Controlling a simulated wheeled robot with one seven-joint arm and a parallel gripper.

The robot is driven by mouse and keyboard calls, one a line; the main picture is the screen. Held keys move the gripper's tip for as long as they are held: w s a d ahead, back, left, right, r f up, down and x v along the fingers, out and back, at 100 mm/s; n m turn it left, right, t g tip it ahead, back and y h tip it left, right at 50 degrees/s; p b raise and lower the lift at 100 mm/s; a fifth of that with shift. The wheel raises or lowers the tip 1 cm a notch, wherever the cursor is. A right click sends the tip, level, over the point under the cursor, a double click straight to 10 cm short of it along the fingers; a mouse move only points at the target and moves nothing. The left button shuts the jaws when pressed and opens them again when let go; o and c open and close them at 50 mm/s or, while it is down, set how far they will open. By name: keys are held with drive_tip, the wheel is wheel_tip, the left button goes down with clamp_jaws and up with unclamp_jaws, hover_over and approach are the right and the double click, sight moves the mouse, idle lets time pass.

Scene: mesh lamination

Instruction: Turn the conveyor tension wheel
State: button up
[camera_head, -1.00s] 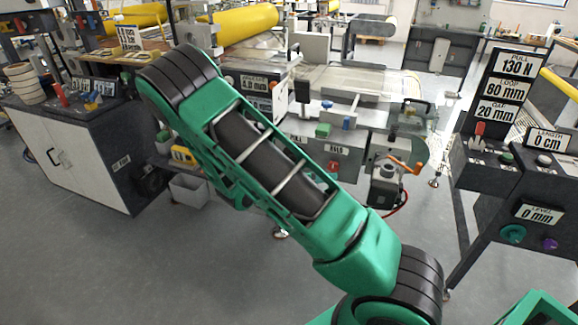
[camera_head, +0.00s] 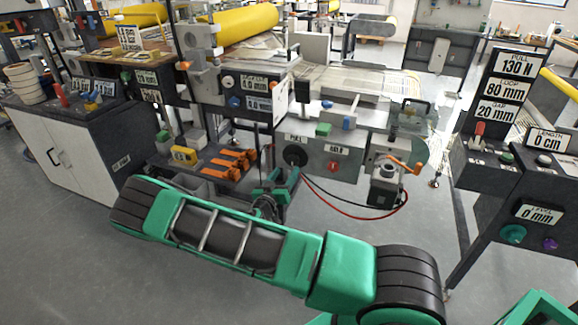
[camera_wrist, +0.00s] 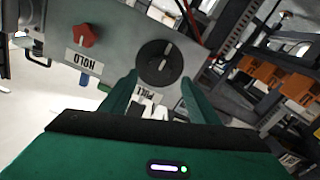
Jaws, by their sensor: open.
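A round black wheel (camera_head: 295,156) with a pale mark is on the grey front panel of the machine, below a PULL label. In the wrist view the black wheel (camera_wrist: 156,62) faces me, with the upside-down PULL label partly hidden by my gripper. My gripper (camera_wrist: 159,78) is open and empty; its two green fingers point at the panel on either side of the wheel's near edge. I cannot tell whether they touch it. In the head view my gripper (camera_head: 291,178) is just below the wheel.
A red knob (camera_wrist: 84,35) with a HOLD label is beside the wheel on the same panel. Orange parts (camera_head: 229,160) lie on a low shelf to the left. A motor box with an orange crank (camera_head: 405,167) and a red cable are to the right. A display (camera_head: 516,62) reads PULL 130 N.

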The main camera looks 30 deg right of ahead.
sight(292, 162)
drive_tip(key=x, duration=0.7)
drive_tip(key=shift+c, duration=0.2)
drive_tip(key=c, duration=1)
drive_tip(key=shift+a, duration=0.3)
drive_tip(key=shift+d, duration=0.2)
